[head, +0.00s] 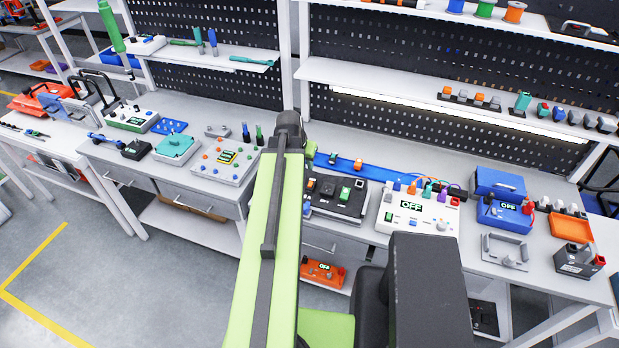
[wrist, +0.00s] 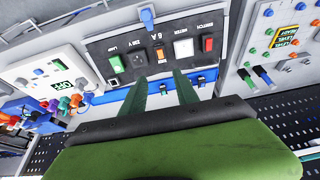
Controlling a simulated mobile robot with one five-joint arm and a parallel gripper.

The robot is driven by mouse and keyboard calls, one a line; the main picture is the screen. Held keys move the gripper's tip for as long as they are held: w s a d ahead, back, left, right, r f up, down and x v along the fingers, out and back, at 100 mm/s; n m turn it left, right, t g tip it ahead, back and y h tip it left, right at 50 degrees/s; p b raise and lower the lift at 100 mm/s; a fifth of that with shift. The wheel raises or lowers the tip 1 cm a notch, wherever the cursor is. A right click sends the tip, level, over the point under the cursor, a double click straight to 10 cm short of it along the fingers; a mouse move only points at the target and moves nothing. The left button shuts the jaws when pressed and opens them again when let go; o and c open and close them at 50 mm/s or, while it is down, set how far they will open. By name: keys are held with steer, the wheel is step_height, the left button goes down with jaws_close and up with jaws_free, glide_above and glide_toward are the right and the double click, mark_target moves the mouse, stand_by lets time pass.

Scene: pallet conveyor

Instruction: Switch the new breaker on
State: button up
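A black panel (wrist: 195,22) fills the middle of the wrist view, with labels that include 6 A, METER and SWITCH. The orange part by the 6 A label (wrist: 161,55) appears to be the breaker; its on or off position is too small to tell. A green lamp (wrist: 115,65) sits left of it, and a white meter (wrist: 183,48) and red switch (wrist: 208,44) sit right. My gripper (wrist: 160,80) is open and empty, its two fingers apart below the breaker in the picture. In the head view my arm covers part of the panel (head: 342,208) and the gripper.
A blue rail (head: 334,160) runs behind the panel. A white unit (head: 419,213) with an OFF display and plugged cables stands to its right in the head view, then a blue unit (head: 505,213). A white button box (head: 226,168) stands left.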

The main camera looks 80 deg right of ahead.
mark_target(310, 184)
steer(key=b+x, duration=1.6)
steer(key=x, duration=0.1)
steer(key=shift+f, duration=0.4)
steer(key=shift+r, duration=0.1)
jaws_close()
